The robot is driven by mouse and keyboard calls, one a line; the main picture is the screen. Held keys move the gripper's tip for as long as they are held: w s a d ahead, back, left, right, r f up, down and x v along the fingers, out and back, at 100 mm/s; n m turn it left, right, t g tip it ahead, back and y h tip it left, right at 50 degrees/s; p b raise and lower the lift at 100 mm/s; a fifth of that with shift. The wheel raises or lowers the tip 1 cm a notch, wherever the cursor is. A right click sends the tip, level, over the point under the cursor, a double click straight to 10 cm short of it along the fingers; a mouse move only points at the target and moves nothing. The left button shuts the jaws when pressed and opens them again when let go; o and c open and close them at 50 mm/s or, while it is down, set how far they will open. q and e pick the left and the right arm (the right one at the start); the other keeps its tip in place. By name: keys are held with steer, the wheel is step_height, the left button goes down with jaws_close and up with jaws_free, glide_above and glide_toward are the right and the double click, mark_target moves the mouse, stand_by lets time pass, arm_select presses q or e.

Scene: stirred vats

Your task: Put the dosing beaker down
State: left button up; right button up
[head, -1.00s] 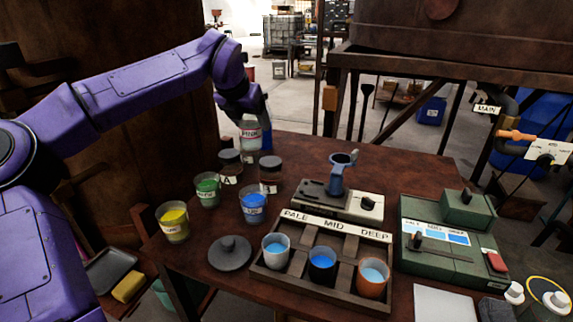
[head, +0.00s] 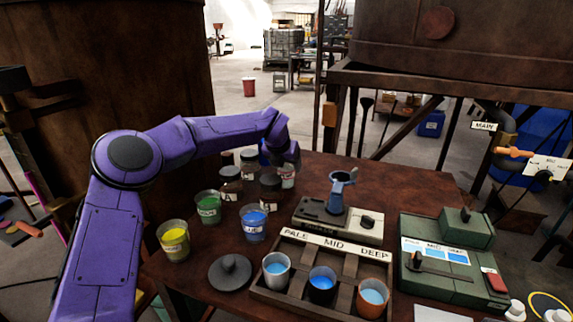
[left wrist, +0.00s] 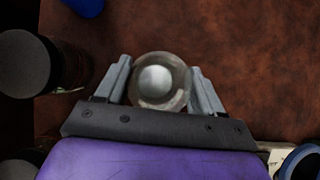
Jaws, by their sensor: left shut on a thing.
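My left gripper (head: 287,164) is shut on the dosing beaker (head: 287,178), a clear vessel with a pale body, at the back of the table (head: 395,178). In the head view the beaker is partly hidden behind a dark-lidded jar and my gripper. In the left wrist view the beaker (left wrist: 161,82) shows from above as a round glass rim between the two grey fingers, with a pale round patch inside. The brown tabletop lies beyond it. I cannot tell whether its base touches the table. My right gripper is not in view.
Dark-lidded jars (head: 230,183) stand just left of the beaker. Green (head: 208,207), yellow (head: 173,241) and blue (head: 253,223) cups stand nearer. A grey device (head: 337,217) and a labelled rack (head: 338,291) stand in front.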

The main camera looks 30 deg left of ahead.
arm_select(q)
steer(key=o, duration=1.3)
steer(key=shift+s+r, duration=0.1)
steer(key=shift+r, duration=0.3)
steer(key=v, duration=1.1)
steer(key=shift+s+d+r, duration=0.1)
steer(key=shift+s, duration=0.1)
